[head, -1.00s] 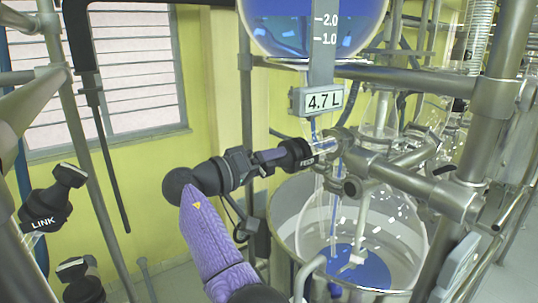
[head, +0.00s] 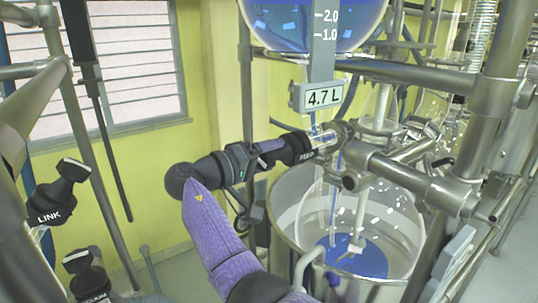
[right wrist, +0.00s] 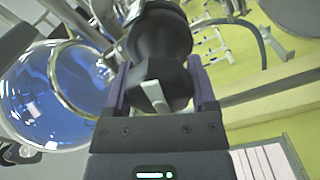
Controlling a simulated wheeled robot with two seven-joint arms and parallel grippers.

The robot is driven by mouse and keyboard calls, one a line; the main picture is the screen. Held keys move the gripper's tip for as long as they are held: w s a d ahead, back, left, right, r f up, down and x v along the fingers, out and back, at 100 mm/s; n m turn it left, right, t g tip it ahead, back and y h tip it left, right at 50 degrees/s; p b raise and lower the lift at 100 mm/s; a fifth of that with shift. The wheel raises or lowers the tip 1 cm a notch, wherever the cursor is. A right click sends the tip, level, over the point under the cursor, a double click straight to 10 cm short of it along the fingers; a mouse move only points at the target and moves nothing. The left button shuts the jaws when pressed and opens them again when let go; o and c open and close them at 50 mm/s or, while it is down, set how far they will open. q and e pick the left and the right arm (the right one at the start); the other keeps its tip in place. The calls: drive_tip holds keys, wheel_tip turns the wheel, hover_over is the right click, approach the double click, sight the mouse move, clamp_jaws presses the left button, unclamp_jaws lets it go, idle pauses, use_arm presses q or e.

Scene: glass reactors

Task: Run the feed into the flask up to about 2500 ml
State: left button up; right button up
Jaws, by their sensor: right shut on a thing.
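The glass flask (head: 398,225) sits inside a steel pot (head: 282,205), with blue liquid (head: 360,258) in its bottom and white marks, too small to read, on its wall. Above hangs a round feed vessel (head: 268,38) of blue liquid, with a display (head: 323,96) reading 4.7 L. Blue shows in the glass line below it. My right gripper (head: 284,150) is shut on the black FEED valve knob (head: 302,146). In the right wrist view, the knob (right wrist: 160,85) sits between the two fingers. My left gripper is not in view.
Steel rails and clamps (head: 410,180) cross in front of the glassware at right. A LINK valve knob (head: 50,203) and another black knob (head: 88,275) stand at left. A dark rod (head: 105,150) hangs before the window. Open floor shows at lower left.

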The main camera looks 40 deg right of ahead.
drive_tip(key=o, duration=1.2)
drive_tip(key=shift+w+r, duration=0.1)
drive_tip(key=shift+c, duration=0.2)
drive_tip(key=shift+a, duration=0.2)
drive_tip(key=w+a+b, duration=0.1)
drive_tip(key=a+b, duration=0.2)
drive_tip(key=a, duration=0.6)
drive_tip(key=shift+a+b, duration=0.25)
drive_tip(key=shift+b, duration=0.15)
